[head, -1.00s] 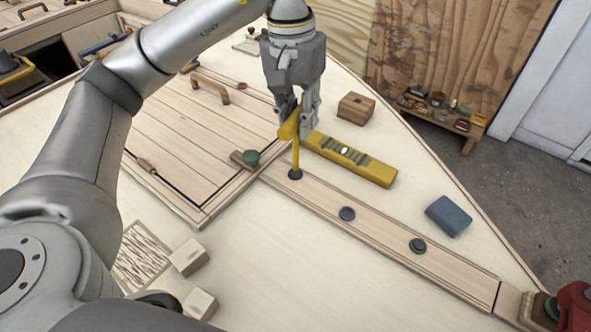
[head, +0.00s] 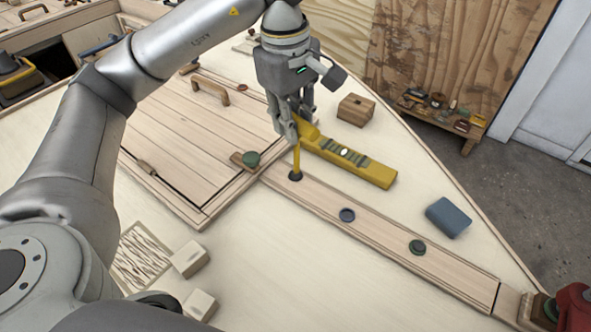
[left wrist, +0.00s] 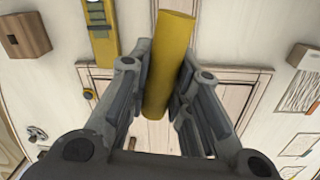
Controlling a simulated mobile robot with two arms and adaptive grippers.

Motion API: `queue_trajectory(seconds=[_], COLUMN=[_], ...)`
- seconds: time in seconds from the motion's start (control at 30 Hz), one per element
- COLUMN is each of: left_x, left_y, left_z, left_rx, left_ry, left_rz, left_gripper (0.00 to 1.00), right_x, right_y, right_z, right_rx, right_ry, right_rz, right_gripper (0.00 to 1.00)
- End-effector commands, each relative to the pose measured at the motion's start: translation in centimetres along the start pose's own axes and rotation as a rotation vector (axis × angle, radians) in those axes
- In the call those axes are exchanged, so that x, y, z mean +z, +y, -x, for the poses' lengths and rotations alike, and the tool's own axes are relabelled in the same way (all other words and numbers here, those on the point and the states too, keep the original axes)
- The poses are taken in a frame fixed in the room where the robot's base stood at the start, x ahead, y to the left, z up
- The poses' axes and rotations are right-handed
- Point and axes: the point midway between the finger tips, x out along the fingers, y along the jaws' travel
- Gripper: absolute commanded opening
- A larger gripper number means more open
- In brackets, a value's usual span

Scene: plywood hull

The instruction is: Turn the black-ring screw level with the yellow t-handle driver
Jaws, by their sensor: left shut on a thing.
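My left gripper (head: 291,132) is shut on the handle of the yellow t-handle driver (head: 297,160). The driver stands about upright, its shaft running down to the black-ring screw (head: 295,176) on the long wooden strip. The tip meets the screw, but its exact seating is too small to tell. In the left wrist view the yellow handle (left wrist: 171,60) lies between the two fingers of my left gripper (left wrist: 160,85). The screw is hidden there. My right gripper is not in view.
A yellow spirit level (head: 365,167) lies just right of the driver. A blue-ring screw (head: 347,215) and a green-ring screw (head: 417,247) sit further along the strip. A wooden block (head: 356,109) and blue block (head: 448,217) lie right.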

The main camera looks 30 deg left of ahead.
Motion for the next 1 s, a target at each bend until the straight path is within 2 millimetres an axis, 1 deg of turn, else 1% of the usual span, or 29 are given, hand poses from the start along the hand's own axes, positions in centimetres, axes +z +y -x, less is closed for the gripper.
queue_trajectory(seconds=[0.1,0.5,0.67,1.0], left_x=[-0.1,-0.2,-0.2,-0.2], left_y=[-0.1,-0.5,-0.6,-0.6], left_z=[0.1,0.1,0.0,0.0], left_rx=[0.000,-0.001,0.000,0.000], left_ry=[0.011,0.045,0.051,0.051], left_rz=[0.139,0.597,0.682,0.685], left_gripper=[0.00,0.00,0.00,0.00], right_x=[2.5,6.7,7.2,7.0], right_y=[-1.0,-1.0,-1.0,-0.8], right_z=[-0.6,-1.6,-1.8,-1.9], right_rx=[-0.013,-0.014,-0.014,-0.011], right_ry=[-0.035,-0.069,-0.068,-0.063], right_rz=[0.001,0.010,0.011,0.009], right_gripper=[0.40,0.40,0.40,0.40])
